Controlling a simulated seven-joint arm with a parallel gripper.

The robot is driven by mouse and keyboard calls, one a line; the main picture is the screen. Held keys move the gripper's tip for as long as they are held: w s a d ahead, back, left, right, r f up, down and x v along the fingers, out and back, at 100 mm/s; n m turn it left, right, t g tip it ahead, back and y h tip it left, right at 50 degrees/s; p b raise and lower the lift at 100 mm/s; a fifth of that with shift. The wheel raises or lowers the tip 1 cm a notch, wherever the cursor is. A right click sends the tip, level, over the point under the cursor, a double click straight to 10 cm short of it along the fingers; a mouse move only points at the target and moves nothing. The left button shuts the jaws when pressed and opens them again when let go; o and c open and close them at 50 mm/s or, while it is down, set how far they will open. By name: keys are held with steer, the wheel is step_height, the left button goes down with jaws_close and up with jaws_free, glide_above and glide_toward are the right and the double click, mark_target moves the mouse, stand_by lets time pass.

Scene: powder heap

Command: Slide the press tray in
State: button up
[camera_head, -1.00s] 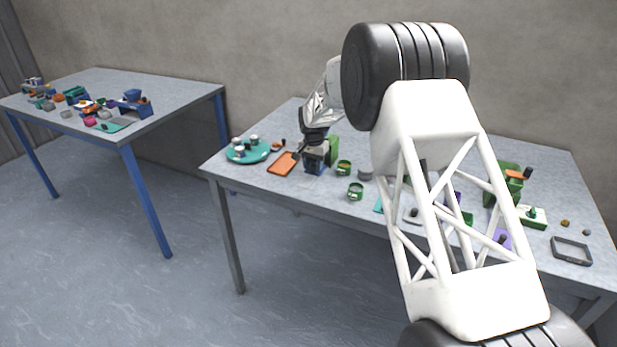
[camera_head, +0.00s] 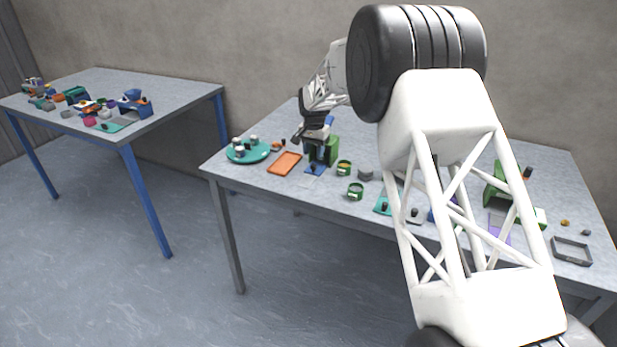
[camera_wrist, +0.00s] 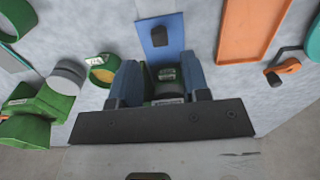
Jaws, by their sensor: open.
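The green press (camera_head: 331,150) stands on the right-hand table. The blue press tray (camera_head: 315,169) sticks out from its front. In the wrist view, the tray (camera_wrist: 173,28) is a flat blue plate with a black knob (camera_wrist: 162,44), and part of the green press (camera_wrist: 165,74) shows between my fingers. My gripper (camera_head: 312,133) is above and beside the press in the head view. In the wrist view my gripper (camera_wrist: 161,70) has its two blue fingers apart, with nothing held. The dark gripper bar hides part of the press.
An orange tray (camera_head: 285,164) and a teal plate (camera_head: 236,158) with small cups stand left of the press. A grey frame (camera_head: 572,240) lies at the far right.

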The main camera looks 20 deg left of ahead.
steer(key=shift+r, duration=0.75)
steer(key=shift+d+r, duration=0.2)
steer(key=s+d+r, duration=0.3)
steer(key=d+r, duration=0.3)
steer(key=d, duration=0.4)
steer(key=s+d+r, duration=0.3)
steer(key=d+r, duration=0.4)
steer(key=d, duration=0.2)
steer(key=s+d+r+t, duration=0.1)
steer(key=s+d+r, duration=0.4)
steer(key=d, duration=0.4)
steer(key=s+d+r, duration=0.3)
steer(key=s+d, duration=0.4)
steer(key=d, duration=0.2)
steer(key=s+d+t, duration=0.1)
steer(key=s+d, duration=1.3)
steer(key=s, duration=0.3)
steer(key=s+d+f, duration=0.2)
steer(key=s+d, duration=0.1)
steer(key=s, duration=0.6)
steer(key=s+d+f, duration=0.3)
steer(key=s+d, duration=0.1)
steer(key=s, duration=0.5)
steer(key=shift+s+d+t, duration=0.25)
steer(key=shift+s+t, duration=0.05)
steer(key=shift+s, duration=0.1)
